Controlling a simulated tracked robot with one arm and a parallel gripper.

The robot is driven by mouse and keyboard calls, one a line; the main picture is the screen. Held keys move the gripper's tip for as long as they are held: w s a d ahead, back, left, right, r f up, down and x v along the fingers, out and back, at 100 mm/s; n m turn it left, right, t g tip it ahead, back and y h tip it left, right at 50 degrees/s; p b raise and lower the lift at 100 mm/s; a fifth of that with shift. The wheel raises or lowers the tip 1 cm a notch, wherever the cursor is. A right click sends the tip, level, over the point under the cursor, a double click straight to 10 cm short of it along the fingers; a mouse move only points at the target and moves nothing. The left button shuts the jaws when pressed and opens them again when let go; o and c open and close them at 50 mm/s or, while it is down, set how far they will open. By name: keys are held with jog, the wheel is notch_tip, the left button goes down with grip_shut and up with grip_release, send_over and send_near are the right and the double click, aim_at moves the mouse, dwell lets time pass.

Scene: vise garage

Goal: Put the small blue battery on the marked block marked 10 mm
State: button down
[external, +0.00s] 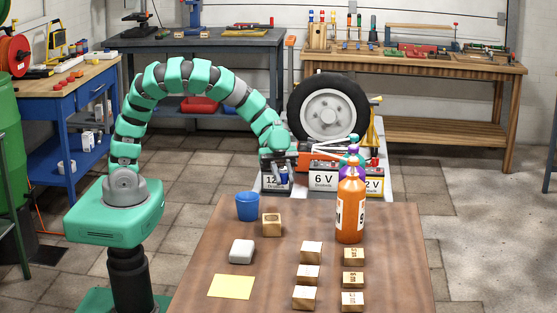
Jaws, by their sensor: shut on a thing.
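My gripper (281,168) hangs at the end of the green arm, beyond the far edge of the wooden table, in front of large labelled batteries. It is shut on a small dark blue thing, which appears to be the small blue battery (284,179). The battery is held in the air, and its lower part is hard to make out against the labels. Light wooden blocks stand on the table in two columns, including one (353,279) in the right column and one (308,272) in the left. Their marks are too small to read, so I cannot tell which is 10 mm.
A blue cup (248,207), a wooden block with a round dark top (272,225), a white rounded object (241,251) and a yellow sheet (231,287) are on the table's left. A tall orange bottle (349,215) stands behind the right column. Large batteries (322,182) sit beyond the table.

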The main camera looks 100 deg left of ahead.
jog(key=shift+s+d+r, duration=0.15)
jog(key=shift+s+r, duration=0.1)
jog(key=s+d+n+t+b, duration=0.2)
jog(key=s+d+b, duration=0.25)
jog(key=s, duration=1.15)
send_over(271, 218)
jog(key=shift+s+a+f+y, duration=0.1)
jog(key=shift+s+f+y, duration=0.05)
jog(key=shift+f, duration=0.4)
jog(key=shift+s+f+y, duration=0.1)
jog(key=shift+f+y, duration=0.05)
jog(key=shift+f, duration=0.4)
jog(key=shift+w+d+r, duration=0.1)
jog(key=shift+w+d, duration=0.1)
jog(key=shift+w, duration=0.15)
jog(key=shift+f+b, duration=1.15)
jog(key=shift+f, duration=0.7)
jog(key=shift+r, duration=0.1)
